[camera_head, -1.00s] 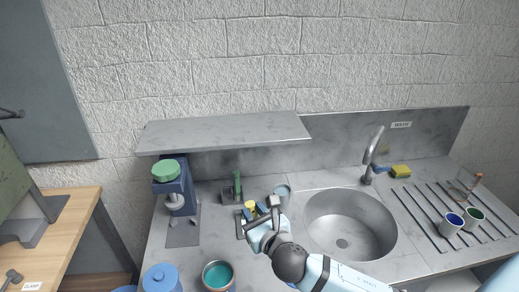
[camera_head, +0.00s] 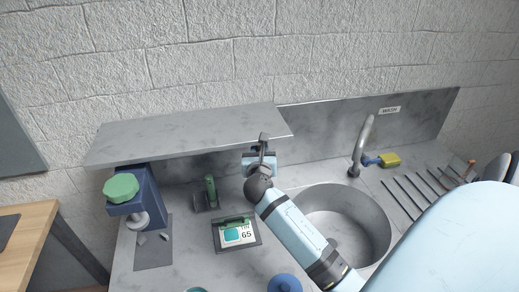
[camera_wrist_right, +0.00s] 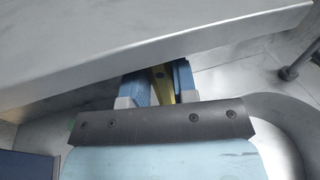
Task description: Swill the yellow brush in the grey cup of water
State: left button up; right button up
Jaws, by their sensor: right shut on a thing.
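The brush's lower end is hidden by the shelf edge and my gripper. The grey cup is not visible now; my right gripper and arm cover that part of the counter. I cannot tell whether the brush is in the cup. My left gripper is not in view.
The grey shelf (camera_head: 190,132) overhangs close to my right gripper. The sink (camera_head: 350,215) and tap (camera_head: 363,145) are to the right. A scale (camera_head: 236,235), a green-handled tool (camera_head: 210,190) and a blue machine (camera_head: 140,205) stand left. A blue-lidded jar (camera_head: 285,283) is in front.

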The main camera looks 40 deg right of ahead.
notch_tip(320, 180, down, 12)
jog(key=b, duration=0.9)
jog(key=shift+s, duration=0.45)
